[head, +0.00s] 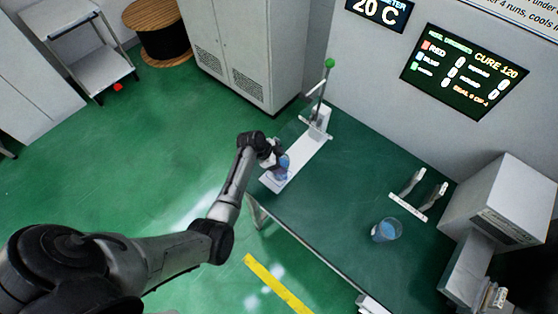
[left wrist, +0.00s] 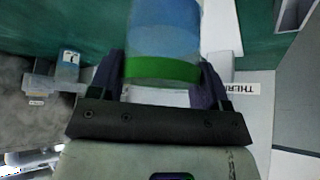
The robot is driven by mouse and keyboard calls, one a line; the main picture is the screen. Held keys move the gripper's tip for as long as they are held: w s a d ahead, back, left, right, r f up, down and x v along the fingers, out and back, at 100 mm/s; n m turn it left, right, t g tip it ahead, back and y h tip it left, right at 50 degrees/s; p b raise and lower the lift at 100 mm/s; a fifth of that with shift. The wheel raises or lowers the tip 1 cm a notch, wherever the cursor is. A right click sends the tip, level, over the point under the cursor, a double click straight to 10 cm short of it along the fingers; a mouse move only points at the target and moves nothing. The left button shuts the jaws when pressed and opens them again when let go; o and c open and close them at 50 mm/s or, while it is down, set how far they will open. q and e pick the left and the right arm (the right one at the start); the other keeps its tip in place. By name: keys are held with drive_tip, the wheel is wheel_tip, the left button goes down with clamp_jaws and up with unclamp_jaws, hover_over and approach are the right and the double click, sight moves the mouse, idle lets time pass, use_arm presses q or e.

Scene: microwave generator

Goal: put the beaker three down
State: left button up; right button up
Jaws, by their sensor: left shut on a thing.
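My left gripper (head: 274,158) is shut on a clear beaker (head: 283,169) of blue liquid. The left wrist view shows this beaker (left wrist: 163,45) between the two fingers (left wrist: 162,85), with a green band around it near the fingers. In the head view the gripper partly covers it. It is over the near end of a white plate (head: 272,184) at the table's left edge; I cannot tell whether it touches the plate. A second beaker of blue liquid (head: 386,230) stands upright on the green table (head: 335,215). My right gripper is not in view.
A stand with a green-knobbed lever (head: 330,63) rises at the plate's far end. A white rack with two upright prongs (head: 418,195) and a grey box machine (head: 505,205) are at the right. The table between the plate and second beaker is clear.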

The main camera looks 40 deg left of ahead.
use_arm(q)
drive_tip(key=shift+f, duration=0.15)
drive_tip(key=o, duration=1.5)
drive_tip(key=shift+f, duration=0.1)
drive_tip(key=shift+c, duration=0.2)
